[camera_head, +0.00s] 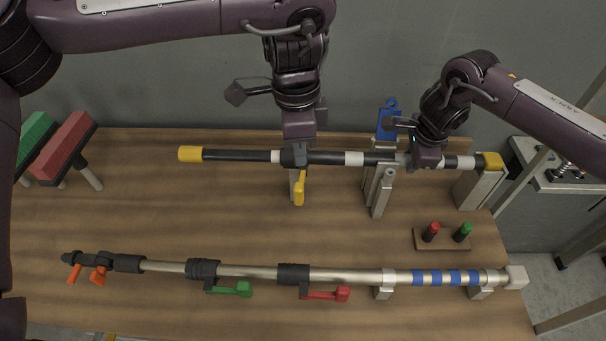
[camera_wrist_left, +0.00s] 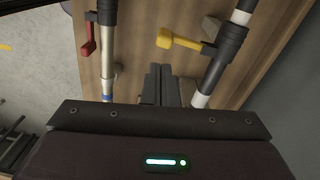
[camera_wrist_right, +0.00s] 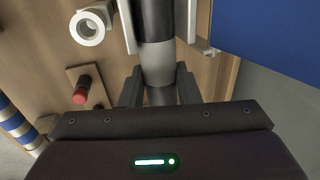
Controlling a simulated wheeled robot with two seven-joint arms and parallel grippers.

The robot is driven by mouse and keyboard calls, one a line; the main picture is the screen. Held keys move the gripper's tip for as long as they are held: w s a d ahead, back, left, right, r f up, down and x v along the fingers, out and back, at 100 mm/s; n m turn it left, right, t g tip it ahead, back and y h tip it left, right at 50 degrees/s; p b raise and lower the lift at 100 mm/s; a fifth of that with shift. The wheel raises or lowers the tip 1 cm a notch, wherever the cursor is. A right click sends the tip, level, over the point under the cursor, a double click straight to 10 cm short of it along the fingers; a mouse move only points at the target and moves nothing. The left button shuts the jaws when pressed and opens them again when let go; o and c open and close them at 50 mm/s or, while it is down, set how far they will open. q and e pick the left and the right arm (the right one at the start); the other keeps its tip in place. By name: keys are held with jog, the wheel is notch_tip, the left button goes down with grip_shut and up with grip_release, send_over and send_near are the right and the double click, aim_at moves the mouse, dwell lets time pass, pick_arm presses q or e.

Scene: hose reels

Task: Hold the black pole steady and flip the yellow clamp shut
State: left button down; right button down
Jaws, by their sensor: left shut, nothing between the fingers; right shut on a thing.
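The black pole (camera_head: 240,155) with white bands and yellow ends lies level across supports at the back of the table. The yellow clamp (camera_head: 299,190) has its lever hanging off the pole towards the table's front. In the left wrist view the yellow lever (camera_wrist_left: 180,41) sticks out sideways from the black collar (camera_wrist_left: 230,42). My left gripper (camera_wrist_left: 160,85) is shut and empty, beside the pole and apart from the lever. In the head view it hides part of the collar. My right gripper (camera_wrist_right: 158,90) is shut on the pole, right of the middle support.
A silver pole (camera_head: 345,275) with a green lever (camera_head: 235,289) and a red lever (camera_head: 325,294) lies along the front. A small block with red and green pegs (camera_head: 430,243) stands at right. Red and green pads (camera_head: 66,145) stand at left. A blue tag (camera_head: 387,122) is behind the pole.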

jog(key=shift+w, duration=0.1)
pick_arm(q)
jog(key=a+f+m+h, duration=0.1)
jog(key=a+f+h, duration=0.5)
jog(key=a+h, duration=0.2)
jog(key=w+a+f+m+h, duration=0.1)
jog(key=a+f+h, duration=0.4)
jog(key=a+h, duration=0.4)
jog(key=shift+w+a+f+g+h, duration=0.2)
jog(key=shift+a+f+g+h, duration=0.15)
jog(key=shift+a, duration=0.45)
jog(key=d, duration=1.4)
jog(key=shift+s, duration=0.4)
jog(key=shift+d, duration=0.1)
